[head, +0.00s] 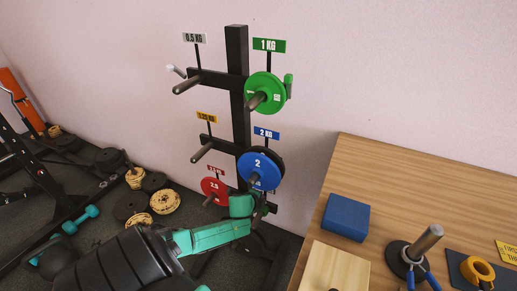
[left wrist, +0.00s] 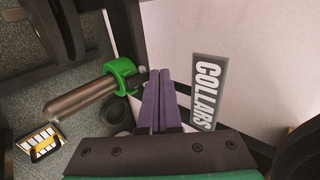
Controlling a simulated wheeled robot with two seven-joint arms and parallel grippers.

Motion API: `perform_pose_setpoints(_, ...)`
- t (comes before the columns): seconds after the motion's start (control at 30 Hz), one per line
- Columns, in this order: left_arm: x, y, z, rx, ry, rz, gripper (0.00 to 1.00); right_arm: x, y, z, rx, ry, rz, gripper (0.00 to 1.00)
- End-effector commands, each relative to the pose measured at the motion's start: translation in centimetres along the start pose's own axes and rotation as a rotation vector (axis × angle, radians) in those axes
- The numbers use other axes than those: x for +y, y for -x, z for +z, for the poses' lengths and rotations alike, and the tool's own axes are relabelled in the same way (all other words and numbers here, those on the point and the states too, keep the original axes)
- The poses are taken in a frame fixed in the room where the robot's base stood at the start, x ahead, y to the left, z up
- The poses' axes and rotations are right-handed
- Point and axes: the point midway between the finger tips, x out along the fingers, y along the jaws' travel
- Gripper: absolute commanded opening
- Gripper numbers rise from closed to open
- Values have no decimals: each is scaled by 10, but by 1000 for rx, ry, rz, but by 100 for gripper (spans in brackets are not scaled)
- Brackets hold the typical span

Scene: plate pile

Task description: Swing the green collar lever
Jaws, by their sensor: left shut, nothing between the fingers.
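The green collar (left wrist: 122,70) sits around a steel peg (left wrist: 80,105) in the left wrist view, left of my fingers. My right gripper is not in view.
The black rack (head: 237,70) holds a green 1 kg plate (head: 269,91), a blue plate (head: 257,171) and a red plate (head: 212,186). A COLLARS sign (left wrist: 207,90) is right of my fingers. A wooden table (head: 400,175) stands right; loose weights (head: 165,202) lie on the left floor.

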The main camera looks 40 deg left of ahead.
Motion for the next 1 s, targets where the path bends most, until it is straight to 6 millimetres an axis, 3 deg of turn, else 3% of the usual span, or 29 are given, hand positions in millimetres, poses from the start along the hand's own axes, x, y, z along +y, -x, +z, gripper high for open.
perform_pose_setpoints(0.4, -14, 12, 0, 0, 1, -2, 0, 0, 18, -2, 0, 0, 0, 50)
perform_pose_setpoints(0.87, -16, 11, 0, 1, 0, -8, 0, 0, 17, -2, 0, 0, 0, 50)
perform_pose_setpoints(1.0, -10, 5, 0, 1, 0, -7, 0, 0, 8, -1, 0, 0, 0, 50)
